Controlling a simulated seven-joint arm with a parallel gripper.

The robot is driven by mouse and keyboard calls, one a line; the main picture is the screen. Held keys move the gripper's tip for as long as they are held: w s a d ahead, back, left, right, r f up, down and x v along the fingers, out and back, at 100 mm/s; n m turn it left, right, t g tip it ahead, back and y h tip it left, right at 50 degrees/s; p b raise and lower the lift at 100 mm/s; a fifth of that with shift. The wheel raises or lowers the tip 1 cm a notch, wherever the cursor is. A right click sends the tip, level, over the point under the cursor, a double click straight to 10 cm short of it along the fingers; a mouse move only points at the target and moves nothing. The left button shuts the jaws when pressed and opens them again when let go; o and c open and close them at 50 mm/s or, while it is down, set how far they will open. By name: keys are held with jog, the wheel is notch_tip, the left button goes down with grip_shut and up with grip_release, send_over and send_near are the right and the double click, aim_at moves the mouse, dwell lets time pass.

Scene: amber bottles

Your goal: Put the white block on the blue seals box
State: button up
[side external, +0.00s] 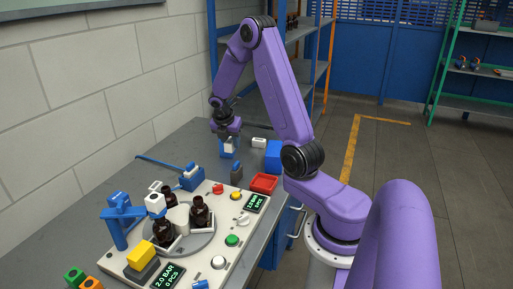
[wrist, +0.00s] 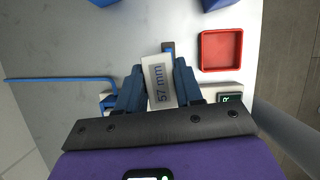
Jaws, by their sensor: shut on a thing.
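The white block (wrist: 159,82), marked "57 mm", is between the blue fingers of my gripper (wrist: 158,90) in the wrist view. My gripper (side external: 229,148) is shut on it, and the block (side external: 229,144) shows small in the side external view, above the bench. A plain blue box (side external: 273,155) stands on the bench to the right of my gripper, apart from it. No seals label can be read on it. In the wrist view only an edge of a blue thing (wrist: 215,4) shows at the top, probably this box.
A red tray (side external: 263,183) lies in front of the blue box. A dark grey post (side external: 236,173) and a blue device with a rod (side external: 191,178) stand near my gripper. A small white item (side external: 259,142) is behind. A panel with brown bottles (side external: 199,212) fills the near bench.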

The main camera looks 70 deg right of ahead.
jog(key=s+d+r+m, duration=0.1)
jog(key=s+d+r, duration=0.2)
jog(key=s, duration=0.6)
jog(key=s+d+r, duration=0.3)
jog(key=s+r, duration=0.1)
jog(key=s, duration=0.6)
send_over(276, 146)
jog(key=a, duration=0.2)
jog(key=f, duration=0.9)
jog(key=shift+s+f, duration=0.1)
jog(key=shift+s, duration=0.2)
jog(key=shift+w+d+f, duration=0.15)
jog(key=shift+d+f, duration=0.1)
jog(key=shift+f, duration=0.1)
jog(key=shift+d+f, duration=0.1)
jog(key=shift+f, duration=1.5)
jog(key=shift+f, duration=0.1)
jog(key=o, duration=1)
jog(key=shift+o, duration=0.2)
